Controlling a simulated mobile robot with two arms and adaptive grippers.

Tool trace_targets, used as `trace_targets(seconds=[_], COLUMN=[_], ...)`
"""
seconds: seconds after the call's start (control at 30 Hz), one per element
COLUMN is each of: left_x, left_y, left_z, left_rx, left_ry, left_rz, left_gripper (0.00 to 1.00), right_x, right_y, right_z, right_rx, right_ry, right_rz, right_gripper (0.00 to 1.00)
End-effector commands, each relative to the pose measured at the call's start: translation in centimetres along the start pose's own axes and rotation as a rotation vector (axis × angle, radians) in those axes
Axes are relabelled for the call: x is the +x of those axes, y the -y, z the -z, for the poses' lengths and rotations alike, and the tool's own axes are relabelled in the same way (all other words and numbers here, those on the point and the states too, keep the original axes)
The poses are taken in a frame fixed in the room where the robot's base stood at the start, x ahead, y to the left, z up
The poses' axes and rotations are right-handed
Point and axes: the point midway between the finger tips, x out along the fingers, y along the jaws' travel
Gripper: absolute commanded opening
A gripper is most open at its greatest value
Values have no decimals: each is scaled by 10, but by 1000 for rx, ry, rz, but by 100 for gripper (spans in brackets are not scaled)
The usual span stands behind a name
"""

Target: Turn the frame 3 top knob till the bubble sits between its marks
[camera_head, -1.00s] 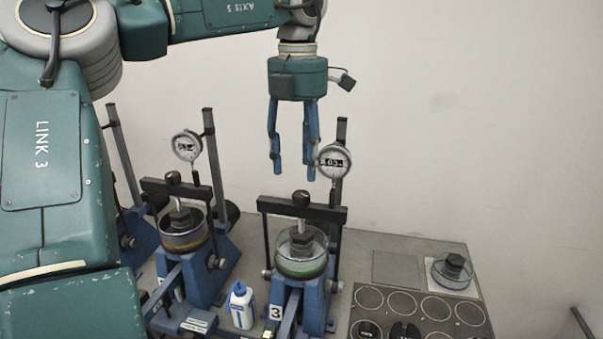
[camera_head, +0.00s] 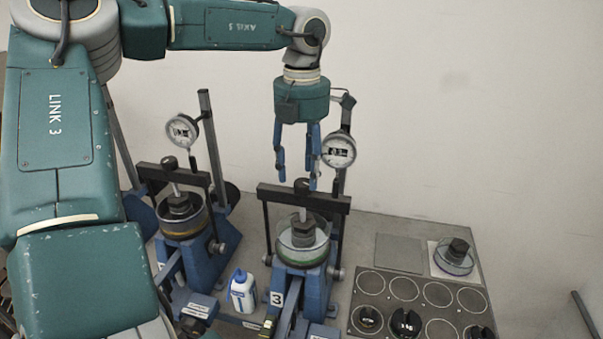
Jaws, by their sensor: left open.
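Lever frame 3 (camera_head: 303,276) is a blue stand with a black crossbar (camera_head: 325,202) and a "3" label (camera_head: 277,299). Its black top knob (camera_head: 302,185) sits on the middle of the crossbar. My left gripper (camera_head: 298,180) points straight down with its blue fingers apart, close to the knob. The fingertips reach about knob height; I cannot tell whether they touch it. Below the bar is a glass dish (camera_head: 304,241) with a dark weight on green material. The bubble and its marks are too small to make out. My right gripper is not in view.
A dial gauge (camera_head: 338,151) stands just right of the gripper, on frame 3's post. Another frame with a gauge (camera_head: 182,131) stands to the left. A white bottle (camera_head: 242,291) stands between them. At the right are a tray (camera_head: 405,290) with round places and a dish (camera_head: 454,259).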

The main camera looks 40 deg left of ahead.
Motion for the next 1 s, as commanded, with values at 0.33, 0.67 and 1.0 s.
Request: trace_targets(seconds=[0.33,0.67,1.0], left_x=[28,28,28], left_y=[0,0,-1], left_z=[0,0,0], left_rx=[-1,-1,-1], left_ry=[1,1,-1], left_rz=[0,0,-2], left_gripper=[49,27,4], right_x=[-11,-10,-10], right_y=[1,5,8], right_z=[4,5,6], right_rx=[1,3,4], right_ry=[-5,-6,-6], right_rz=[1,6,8], right_gripper=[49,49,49])
